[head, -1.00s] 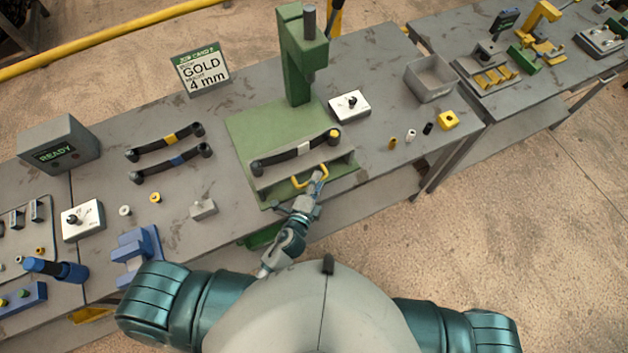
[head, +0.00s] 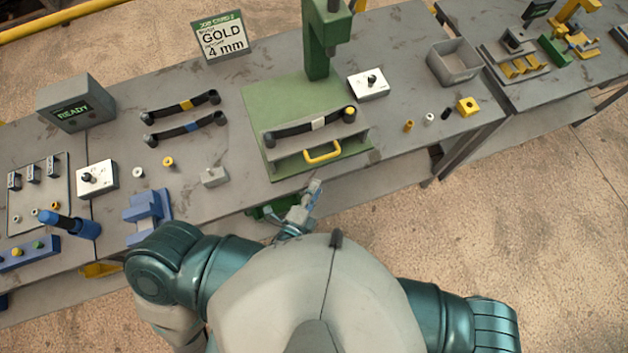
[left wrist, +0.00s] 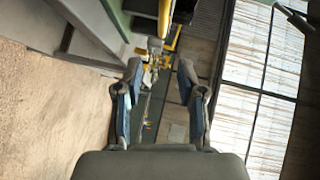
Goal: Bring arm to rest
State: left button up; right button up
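My left gripper (head: 313,190) is just off the bench's front edge in the head view, below the yellow handle (head: 322,152) of the green press and apart from it. In the left wrist view its two fingers (left wrist: 160,76) are spread, with nothing between them. A yellow bar, probably the handle, shows beyond the fingers at the top of that view. My right gripper is out of view; only the upper right arm shows.
A grey bin (head: 454,66) stands right. Open floor (head: 540,250) lies in front, right.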

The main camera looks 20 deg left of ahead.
pick_arm(q)
jog(key=shift+a+f, duration=0.15)
jog(key=shift+a, duration=0.5)
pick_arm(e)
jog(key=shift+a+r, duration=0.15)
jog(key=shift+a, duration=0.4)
pick_arm(q)
jog(key=s+a+f+n+g+y+b, duration=0.1)
jog(key=s+f+n+g, duration=0.2)
jog(key=f, duration=1.3)
jog(key=s+f+n+g+b, duration=0.1)
jog(key=s+f+n+g, duration=0.25)
jog(key=f, duration=1.15)
jog(key=s+a+f+n+g+y, duration=0.1)
jog(key=s+a+f+n+g, duration=0.3)
jog(key=s+a+f, duration=0.3)
jog(key=s+a+f+n+g+y+b, duration=0.1)
jog(key=s+a+f+n+g, duration=0.3)
jog(key=s+f, duration=0.9)
jog(key=a+f+n, duration=0.1)
jog(key=a+n, duration=0.1)
jog(key=a, duration=0.1)
jog(key=shift+a, duration=0.4)
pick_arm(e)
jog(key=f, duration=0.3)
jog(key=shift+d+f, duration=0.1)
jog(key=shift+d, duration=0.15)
pick_arm(q)
jog(key=shift+g, duration=0.25)
